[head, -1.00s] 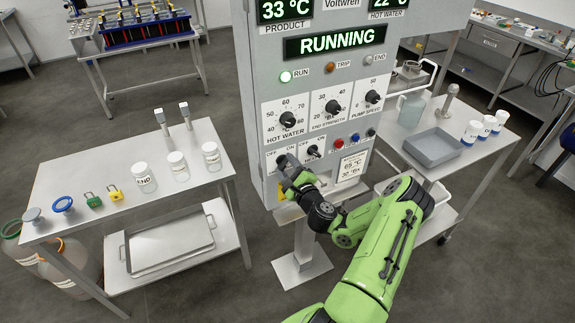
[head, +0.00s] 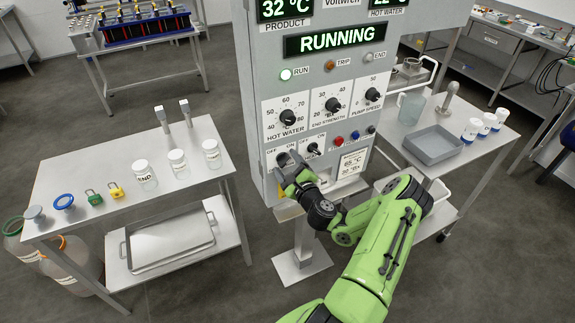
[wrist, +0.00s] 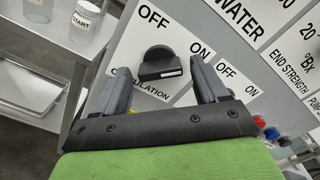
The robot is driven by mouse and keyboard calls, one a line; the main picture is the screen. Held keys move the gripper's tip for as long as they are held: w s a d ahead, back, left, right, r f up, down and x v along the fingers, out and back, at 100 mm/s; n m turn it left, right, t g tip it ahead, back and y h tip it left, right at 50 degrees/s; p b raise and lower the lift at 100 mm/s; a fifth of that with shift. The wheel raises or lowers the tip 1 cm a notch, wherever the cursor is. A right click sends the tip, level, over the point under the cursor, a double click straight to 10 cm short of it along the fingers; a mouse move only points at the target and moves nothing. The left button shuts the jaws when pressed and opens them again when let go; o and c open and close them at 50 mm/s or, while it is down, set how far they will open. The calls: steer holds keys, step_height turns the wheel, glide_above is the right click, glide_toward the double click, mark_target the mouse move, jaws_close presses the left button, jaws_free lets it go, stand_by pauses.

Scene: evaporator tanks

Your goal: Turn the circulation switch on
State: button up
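The circulation switch (wrist: 158,64) is a dark rotary knob on a white plate marked OFF and ON in the wrist view. A small white mark shows on its bar; I cannot tell for sure which label it points to. My gripper (wrist: 160,76) is open, with one grey finger on each side of the knob. Gaps show between the fingers and the knob, so it does not look gripped. In the head view my gripper (head: 286,168) is at the lower left of the grey control panel (head: 253,100) and partly hides the switch.
A second OFF/ON switch (head: 313,148) sits just right. Above are the hot water (head: 288,117), end strength (head: 333,105) and pump speed (head: 372,94) dials. A red button (head: 339,141) is at right. Tables with jars (head: 145,176) and a grey tray (head: 433,146) flank the panel.

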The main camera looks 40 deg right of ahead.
steer(key=v, duration=1.5)
steer(key=shift+s+r+p, duration=0.15)
steer(key=shift+s+p, duration=0.2)
steer(key=shift+p, duration=0.05)
steer(key=shift+a, duration=0.15)
